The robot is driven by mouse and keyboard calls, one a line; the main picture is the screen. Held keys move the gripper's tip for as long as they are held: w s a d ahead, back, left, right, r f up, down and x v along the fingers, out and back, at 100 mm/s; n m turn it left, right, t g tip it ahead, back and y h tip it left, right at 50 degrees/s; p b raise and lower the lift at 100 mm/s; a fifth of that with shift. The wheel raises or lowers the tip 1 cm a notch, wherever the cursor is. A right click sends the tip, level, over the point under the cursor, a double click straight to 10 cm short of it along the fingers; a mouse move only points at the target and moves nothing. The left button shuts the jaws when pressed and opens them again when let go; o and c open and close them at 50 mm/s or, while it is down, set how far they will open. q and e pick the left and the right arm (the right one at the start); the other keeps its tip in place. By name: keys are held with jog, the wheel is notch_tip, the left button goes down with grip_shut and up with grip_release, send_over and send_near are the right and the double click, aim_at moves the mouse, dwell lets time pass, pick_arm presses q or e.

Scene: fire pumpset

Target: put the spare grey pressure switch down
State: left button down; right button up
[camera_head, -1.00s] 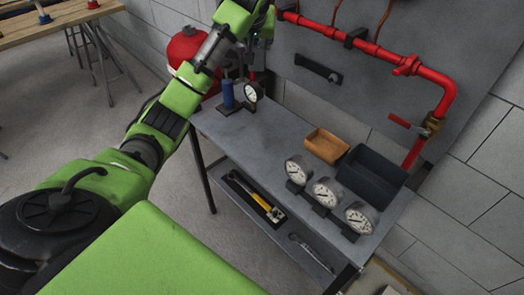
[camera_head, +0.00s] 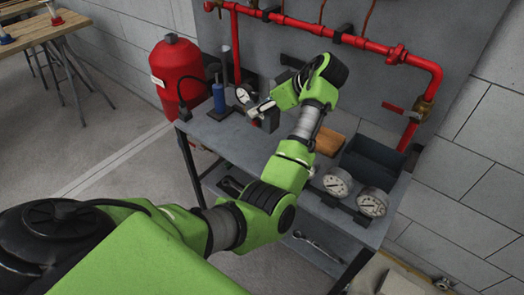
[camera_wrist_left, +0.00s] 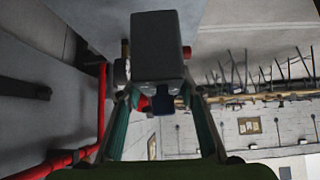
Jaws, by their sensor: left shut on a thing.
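The grey pressure switch (camera_wrist_left: 158,45) shows as a box between the fingertips in the left wrist view. My left gripper (camera_wrist_left: 160,100) is shut on it. In the head view my left gripper (camera_head: 262,108) is over the far left part of the grey workbench (camera_head: 232,135), and the dark grey switch (camera_head: 270,121) shows beside the fingers. I cannot tell whether the switch touches the bench top. My right gripper is not in view.
A blue cylinder (camera_head: 219,98) and a small gauge (camera_head: 243,93) stand left of the gripper. A red pipe (camera_head: 320,31) runs behind. The bench's left front is clear.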

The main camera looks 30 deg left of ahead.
aim_at(264, 124)
pick_arm(q)
jog(key=f, duration=0.6)
jog(key=shift+w+d+f+p, duration=0.1)
jog(key=shift+d+f+p, duration=0.2)
jog(key=shift+p, duration=0.1)
jog(key=shift+f, duration=1.75)
jog(key=shift+f, duration=0.2)
jog(key=c, duration=1.4)
grip_release()
